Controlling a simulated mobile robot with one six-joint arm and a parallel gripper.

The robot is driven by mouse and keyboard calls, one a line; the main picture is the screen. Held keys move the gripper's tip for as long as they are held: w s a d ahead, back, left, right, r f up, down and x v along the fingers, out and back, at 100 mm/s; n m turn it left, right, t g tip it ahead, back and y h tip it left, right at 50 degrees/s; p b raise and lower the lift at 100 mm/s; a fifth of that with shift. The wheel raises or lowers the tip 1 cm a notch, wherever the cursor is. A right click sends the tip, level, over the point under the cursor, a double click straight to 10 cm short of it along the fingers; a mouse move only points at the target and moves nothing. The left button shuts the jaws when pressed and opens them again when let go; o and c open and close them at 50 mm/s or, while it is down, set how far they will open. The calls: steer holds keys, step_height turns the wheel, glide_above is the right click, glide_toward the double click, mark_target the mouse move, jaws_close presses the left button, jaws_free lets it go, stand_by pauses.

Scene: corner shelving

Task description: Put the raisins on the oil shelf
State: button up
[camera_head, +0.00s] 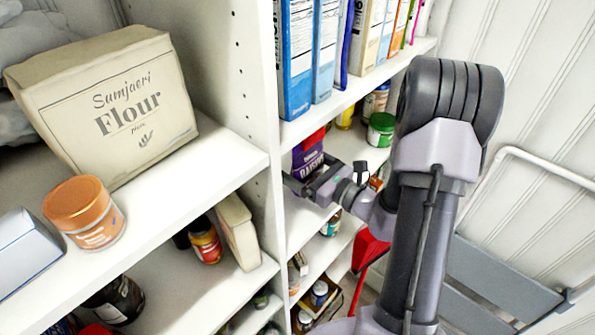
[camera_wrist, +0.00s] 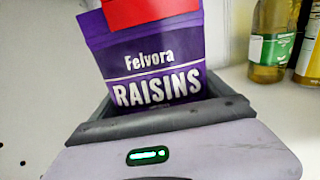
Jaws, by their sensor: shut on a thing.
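The raisins (camera_head: 308,155) are a purple box with a red top, marked "Felvora RAISINS" in the wrist view (camera_wrist: 152,60). My gripper (camera_head: 312,186) is shut on the lower part of the box, inside a right-hand shelf bay below the row of tall boxes. The box leans slightly in the wrist view, and its base is hidden by my gripper (camera_wrist: 160,112). I cannot tell whether it touches the shelf board (camera_head: 345,146). An oil bottle (camera_wrist: 271,40) with a green label stands on the shelf to the right of the raisins.
A green-lidded jar (camera_head: 380,130) stands right of the raisins on the same shelf. Tall boxes (camera_head: 296,60) fill the shelf above. A white upright panel (camera_head: 262,110) is close on the left.

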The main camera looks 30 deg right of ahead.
steer(key=shift+w+f, duration=0.2)
steer(key=shift+w, duration=0.1)
steer(key=shift+d+f+b, duration=0.1)
steer(key=shift+f+b, duration=0.3)
steer(key=shift+f, duration=1.35)
steer(key=o, duration=1.4)
steer(key=shift+c, duration=0.2)
steer(key=shift+s+d, duration=0.1)
steer(key=shift+s, duration=0.2)
steer(key=v, duration=1.1)
steer(key=shift+s+b, duration=0.25)
steer(key=shift+b, duration=0.1)
